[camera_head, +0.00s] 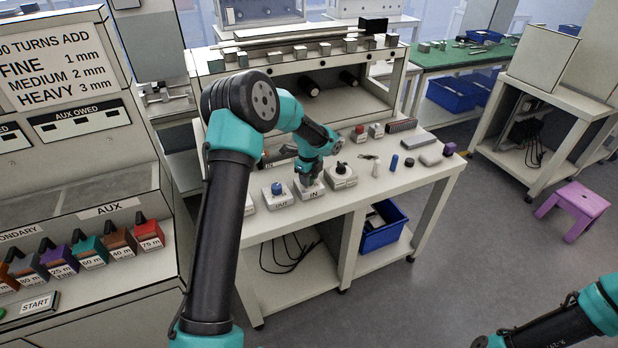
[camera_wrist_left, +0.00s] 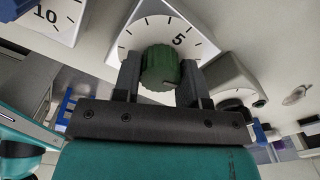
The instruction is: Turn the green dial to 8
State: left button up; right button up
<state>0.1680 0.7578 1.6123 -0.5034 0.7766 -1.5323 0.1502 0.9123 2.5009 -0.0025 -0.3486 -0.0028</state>
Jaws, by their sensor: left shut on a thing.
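The green dial (camera_wrist_left: 158,70) sits between the two fingers of my left gripper (camera_wrist_left: 158,84) in the left wrist view, and the fingers are shut on its sides. Its white scale plate (camera_wrist_left: 203,46) shows tick marks and a "5" at the upper right of the knob. I cannot tell which number the dial points to. My right gripper is out of view; only part of my right arm shows at lower right.
A box marked "OUT" with a blue knob (camera_head: 278,188) stands close on the left, and a box with a black knob (camera_head: 341,169) close on the right. Small parts, including a blue cylinder (camera_head: 394,162), lie further right. A shelf unit (camera_head: 330,100) stands behind.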

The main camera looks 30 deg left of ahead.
pick_arm(q)
jog(key=shift+m, duration=0.3)
jog(key=o, duration=0.9)
jog(key=shift+o, duration=0.2)
jog(key=shift+r, duration=0.1)
notch_tip(320, 180, up, 17)
jog(key=shift+r, duration=0.15)
dwell(0.5)
